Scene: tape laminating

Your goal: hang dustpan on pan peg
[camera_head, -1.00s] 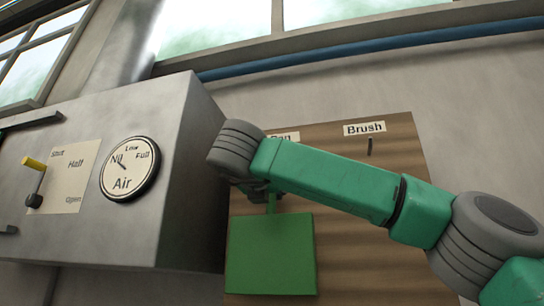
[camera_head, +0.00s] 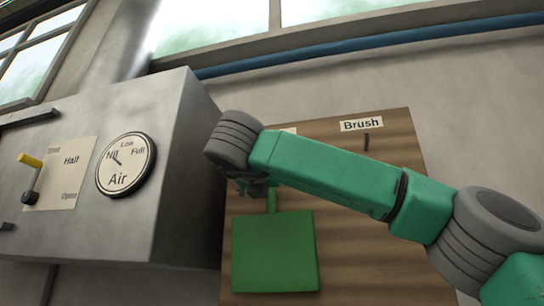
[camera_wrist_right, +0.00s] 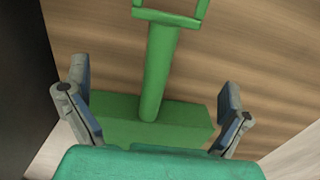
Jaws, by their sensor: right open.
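The green dustpan (camera_head: 274,252) is against the striped wooden board, its flat pan down and its handle up. In the right wrist view its handle (camera_wrist_right: 158,75) runs up to a squared loop at the top edge. My right gripper (camera_head: 258,188) is at the handle in the head view. In the right wrist view its two fingers (camera_wrist_right: 156,108) are spread wide, one on each side of the handle with clear gaps. The pan peg is hidden behind my arm, so I cannot tell whether the loop is on it. My left gripper is not in view.
The wooden board (camera_head: 375,265) carries a "Brush" label (camera_head: 361,125) with an empty peg (camera_head: 366,142) below it. A grey metal box (camera_head: 185,150) with an air dial (camera_head: 126,165) and a yellow-handled lever (camera_head: 30,161) stands close on the left. A blue pipe (camera_head: 370,44) runs above.

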